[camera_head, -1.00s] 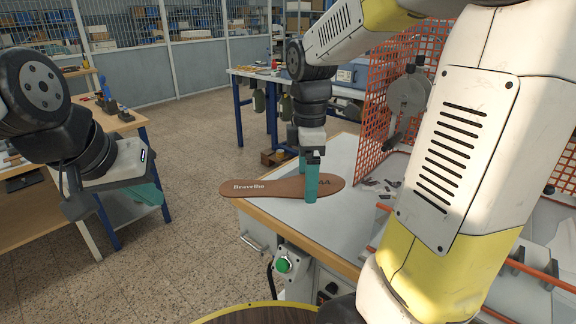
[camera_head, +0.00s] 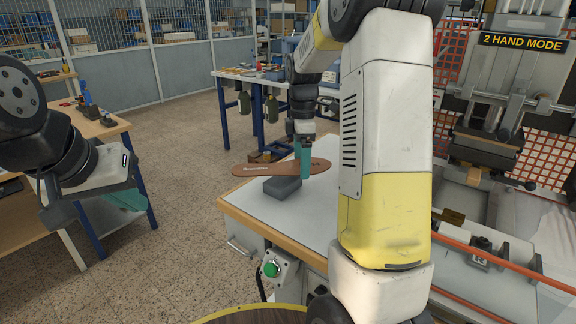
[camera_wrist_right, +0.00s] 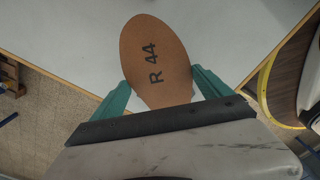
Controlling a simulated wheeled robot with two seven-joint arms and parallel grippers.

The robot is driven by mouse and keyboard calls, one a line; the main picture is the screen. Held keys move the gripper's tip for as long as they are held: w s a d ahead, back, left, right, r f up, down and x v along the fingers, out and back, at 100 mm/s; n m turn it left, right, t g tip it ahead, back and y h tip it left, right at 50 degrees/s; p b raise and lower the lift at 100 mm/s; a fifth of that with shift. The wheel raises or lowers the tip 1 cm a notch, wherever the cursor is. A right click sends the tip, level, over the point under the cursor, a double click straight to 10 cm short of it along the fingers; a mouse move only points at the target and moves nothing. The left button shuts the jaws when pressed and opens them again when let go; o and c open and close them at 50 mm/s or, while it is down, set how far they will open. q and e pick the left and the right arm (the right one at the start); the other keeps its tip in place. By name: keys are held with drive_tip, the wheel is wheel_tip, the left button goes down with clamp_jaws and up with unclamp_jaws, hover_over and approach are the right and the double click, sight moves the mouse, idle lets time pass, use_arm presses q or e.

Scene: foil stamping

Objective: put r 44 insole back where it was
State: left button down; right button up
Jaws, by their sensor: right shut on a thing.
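The R 44 insole (camera_head: 265,171) is a brown flat sole with dark lettering at one end. My right gripper (camera_head: 304,163) is shut on it near its right end in the head view. It is held roughly level above a dark grey block (camera_head: 284,189) on the white-topped table (camera_head: 275,215). In the right wrist view the insole (camera_wrist_right: 155,62) reads "R 44" and lies between the teal fingers. My left gripper (camera_head: 127,198) hangs at the left, away from the insole, with teal fingers partly hidden.
A wooden bench (camera_head: 30,215) is at left. The white tabletop around the block is largely clear.

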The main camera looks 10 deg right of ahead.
drive_tip(key=shift+f, duration=1.65)
drive_tip(key=shift+f, duration=0.1)
drive_tip(key=o, duration=1.1)
drive_tip(key=shift+o, duration=0.2)
